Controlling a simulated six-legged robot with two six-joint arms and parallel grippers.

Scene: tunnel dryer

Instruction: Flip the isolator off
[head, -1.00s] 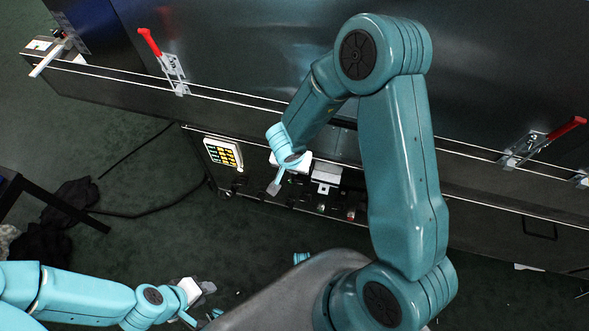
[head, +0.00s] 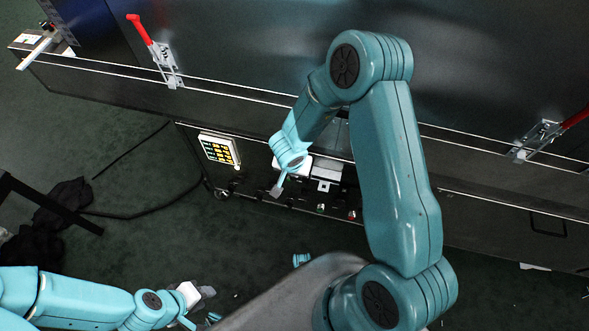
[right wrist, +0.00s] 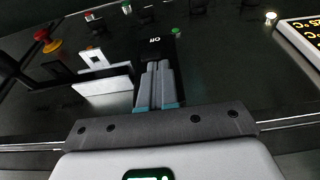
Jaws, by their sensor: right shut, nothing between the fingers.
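The control panel of the dryer fills the right wrist view. A small "Off" label (right wrist: 154,40) shows on it, just beyond my right fingertips. A dark block (right wrist: 148,55) by the label looks like the isolator, but its handle position is not clear. My right gripper (right wrist: 157,68) is shut and empty, its tips in front of this block; contact cannot be told. In the head view my right gripper (head: 277,188) is at the low panel, partly hiding it. My left gripper (head: 198,319) is low at the left, near the bottom edge, away from the panel; its finger gap is unclear.
The panel has a red-and-yellow knob (right wrist: 48,42), a white bracket-like part (right wrist: 97,75), a green lamp (right wrist: 175,31) and a lit display (right wrist: 303,38). Red-handled clamps (head: 165,62) line the dryer above. A black cable (head: 150,207) lies on the open green floor.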

